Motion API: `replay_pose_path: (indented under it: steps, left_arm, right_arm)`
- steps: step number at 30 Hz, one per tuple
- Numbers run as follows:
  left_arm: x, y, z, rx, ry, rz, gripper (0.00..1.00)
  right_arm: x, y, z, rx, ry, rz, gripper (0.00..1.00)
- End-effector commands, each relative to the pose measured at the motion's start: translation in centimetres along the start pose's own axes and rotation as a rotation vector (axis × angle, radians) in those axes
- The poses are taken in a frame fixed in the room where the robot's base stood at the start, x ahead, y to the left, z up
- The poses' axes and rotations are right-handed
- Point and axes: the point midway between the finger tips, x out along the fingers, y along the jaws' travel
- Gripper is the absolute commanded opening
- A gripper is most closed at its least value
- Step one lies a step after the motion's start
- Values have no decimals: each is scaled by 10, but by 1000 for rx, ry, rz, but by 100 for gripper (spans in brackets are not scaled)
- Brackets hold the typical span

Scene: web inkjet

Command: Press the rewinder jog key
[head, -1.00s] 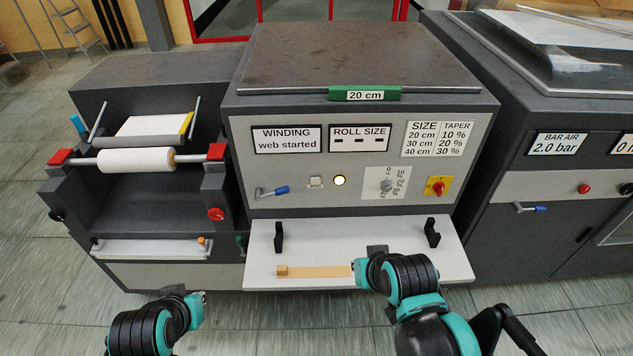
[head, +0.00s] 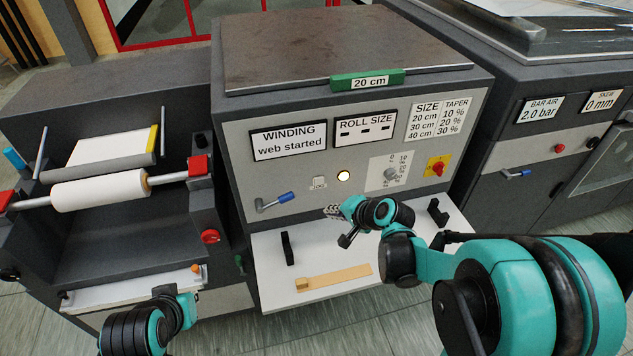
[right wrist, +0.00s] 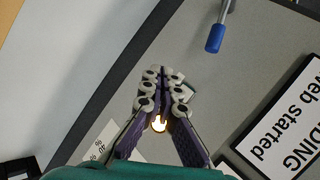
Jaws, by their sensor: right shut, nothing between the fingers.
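The rewinder (head: 300,215) has a light grey front panel with a small pale square key (head: 319,182), left of a lit round lamp (head: 344,175). The key's lettering is too small to read. My right gripper (head: 331,211) is shut and empty, just below the key in the head view. In the right wrist view its closed fingers (right wrist: 164,76) point at the panel, and the lit lamp (right wrist: 158,124) shows between them. The key is not visible there, apparently behind the fingers. I cannot tell whether they touch the panel. My left arm is at the bottom left, its fingers not visible.
A blue-handled lever (head: 275,202) is left of the key, also in the right wrist view (right wrist: 215,38). A dial (head: 390,174) and red-yellow switch (head: 437,166) are right. A shelf (head: 270,262) with black brackets and a wooden piece (head: 335,279) juts out below.

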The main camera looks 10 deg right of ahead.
Motion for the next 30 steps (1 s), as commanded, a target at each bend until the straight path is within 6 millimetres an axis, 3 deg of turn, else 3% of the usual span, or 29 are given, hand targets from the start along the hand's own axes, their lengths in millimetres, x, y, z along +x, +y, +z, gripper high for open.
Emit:
replay_pose_path:
  steps: [14,30]
  left_arm:
    - [0,0,0,0,0,0,0]
    - [4,0,3,0,0,0,0]
  right_arm:
    - [5,-3,-3,1,-1,0,0]
    - [53,-38,-38,0,0,0,0]
